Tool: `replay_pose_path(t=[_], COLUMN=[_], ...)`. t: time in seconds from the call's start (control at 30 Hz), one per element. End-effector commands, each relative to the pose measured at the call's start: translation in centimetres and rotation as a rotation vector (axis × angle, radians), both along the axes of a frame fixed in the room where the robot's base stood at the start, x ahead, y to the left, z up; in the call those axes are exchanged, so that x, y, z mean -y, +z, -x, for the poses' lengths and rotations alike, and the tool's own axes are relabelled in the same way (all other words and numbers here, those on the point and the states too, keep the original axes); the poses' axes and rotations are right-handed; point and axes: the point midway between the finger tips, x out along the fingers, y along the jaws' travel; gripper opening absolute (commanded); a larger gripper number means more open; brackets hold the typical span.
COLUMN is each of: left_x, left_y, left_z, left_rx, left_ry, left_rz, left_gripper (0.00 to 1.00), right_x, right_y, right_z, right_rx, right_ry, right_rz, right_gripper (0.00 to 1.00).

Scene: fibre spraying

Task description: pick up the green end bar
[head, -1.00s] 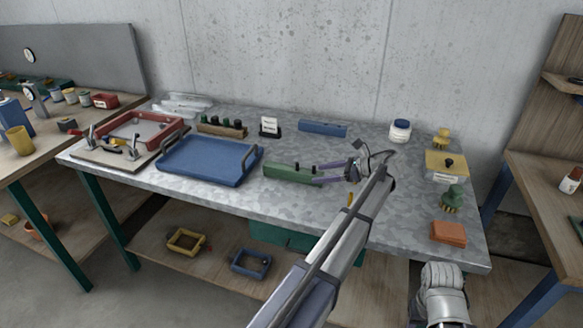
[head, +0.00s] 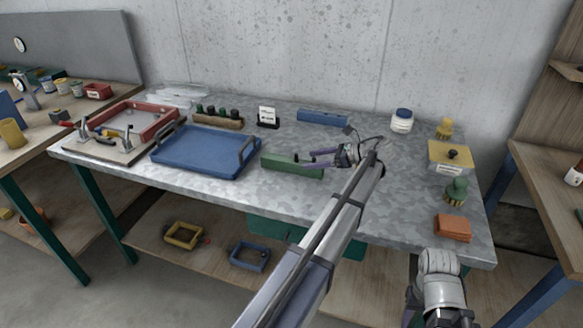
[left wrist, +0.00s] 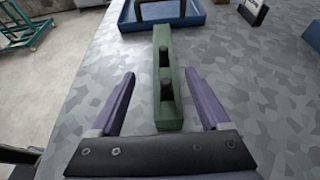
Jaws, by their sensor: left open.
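The green end bar (head: 282,166) lies on the grey metal bench top, just right of the blue tray. In the left wrist view, the bar (left wrist: 163,50) runs away from me and carries two dark knobs. My left gripper (head: 300,158) is open at the bar's right end. In the wrist view its purple fingers (left wrist: 160,74) stand on either side of the bar, with a gap on each side.
The blue tray (head: 196,166) with dark handles stands left of the bar. Behind are a wooden block with dark knobs (head: 218,122), a small sign (head: 267,116) and a blue bar (head: 323,118). Brushes, a yellow box (head: 449,157) and orange-brown blocks (head: 452,228) stand at right.

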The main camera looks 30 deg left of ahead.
Motion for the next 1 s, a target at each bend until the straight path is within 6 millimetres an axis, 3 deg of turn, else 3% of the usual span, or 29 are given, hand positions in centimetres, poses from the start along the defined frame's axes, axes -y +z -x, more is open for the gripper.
replay_pose_path(t=[0.4,0.67,1.0], left_x=[-4.2,-4.6,-4.5], left_y=[-2.5,-2.4,-2.4], left_z=[0.3,0.3,0.3], left_rx=[0.0,0.0,0.0], left_ry=[0.002,0.0,0.0], left_rz=[0.0,0.0,0.0], left_gripper=[0.8,0.8,0.42], right_x=[0.0,0.0,0.0], right_y=[-2.5,-2.4,-2.4], right_z=[0.0,0.0,0.0], right_rx=[0.0,0.0,0.0], right_ry=[0.0,0.0,0.0], right_rz=[0.0,0.0,0.0], right_gripper=[0.51,0.51,0.51])
